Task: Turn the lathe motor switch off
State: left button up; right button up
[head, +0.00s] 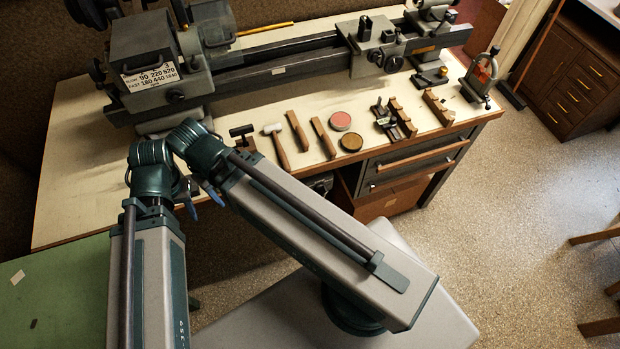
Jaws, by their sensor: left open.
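The lathe (150,45) stands along the back of the bench, its headstock at the left with a speed plate (155,75) on its front. A dark knob (175,97) sits low on the headstock front. I cannot make out which part is the motor switch or how it is set; my arm may hide it. My left gripper (203,199) is open, with two blue-tipped fingers apart and seemingly nothing between them. It is in front of and below the headstock, near the bench's front edge, partly hidden by my arm. My right gripper is not in view.
The cream bench top (80,160) holds a white-headed mallet (276,143), wooden pieces (298,131), a red tin (340,120), a brown tin (351,142) and grooved blocks (437,108). A clamp stand (481,76) is at the right end. Drawers (415,165) are below; a green surface (60,290) is left.

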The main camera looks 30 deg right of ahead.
aim_at(322, 189)
jog(key=z, duration=1.35)
jog(key=k+l+z, duration=0.25)
jog(key=k+l, duration=0.55)
jog(key=k, duration=0.1)
